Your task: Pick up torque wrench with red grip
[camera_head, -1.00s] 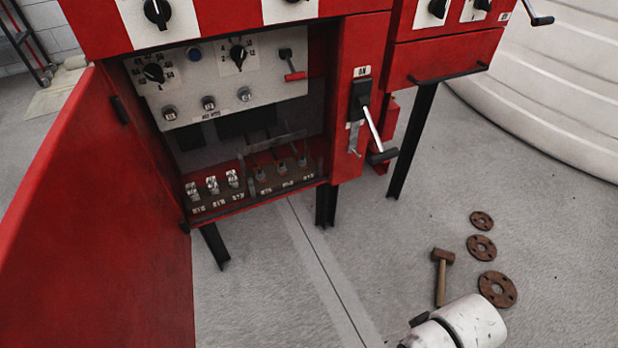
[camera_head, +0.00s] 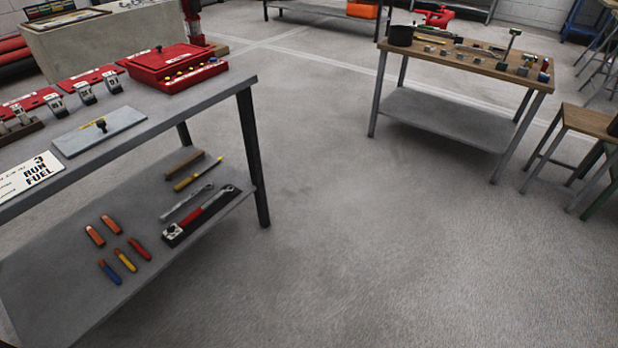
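The torque wrench with a red grip (camera_head: 190,217) lies on the lower shelf (camera_head: 97,291) of the grey table at the left. It rests in or on a dark narrow tray, near the shelf's right end. Its ratchet-like head end is toward the back right and its red part is along the middle. A plain silver wrench (camera_head: 186,204) lies beside it, to its left. My gripper is not in view.
Table leg (camera_head: 252,160) stands close to the torque wrench, and the tabletop (camera_head: 150,145) overhangs the shelf. Screwdriver-like tools with coloured handles (camera_head: 124,260) lie on the shelf. A wooden-topped table (camera_head: 480,65) stands at back right. The floor between is clear.

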